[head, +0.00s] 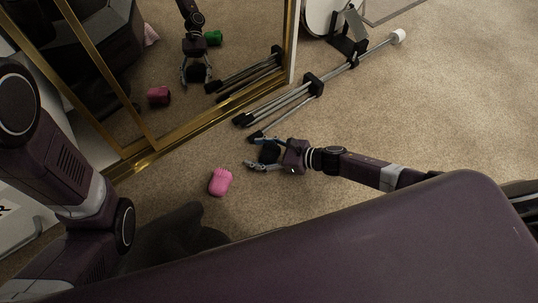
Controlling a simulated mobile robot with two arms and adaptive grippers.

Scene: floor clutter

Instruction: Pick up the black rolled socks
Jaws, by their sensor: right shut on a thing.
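The black rolled socks (269,152) are a small dark bundle between the fingers of my right gripper (256,152). My right gripper is shut on them, low over the carpet, with its fingers pointing left. Whether the socks touch the carpet I cannot tell. The mirror on the left also shows the gripper and the dark bundle. My left arm fills the left edge of the view, and its gripper is not in view.
A pink object (220,181) lies on the carpet left of and below the right gripper. A folded tripod (313,85) lies behind it, beside the gold-framed mirror door (200,122). A round white-and-black object (325,17) stands at the top. The carpet (440,110) at right is clear.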

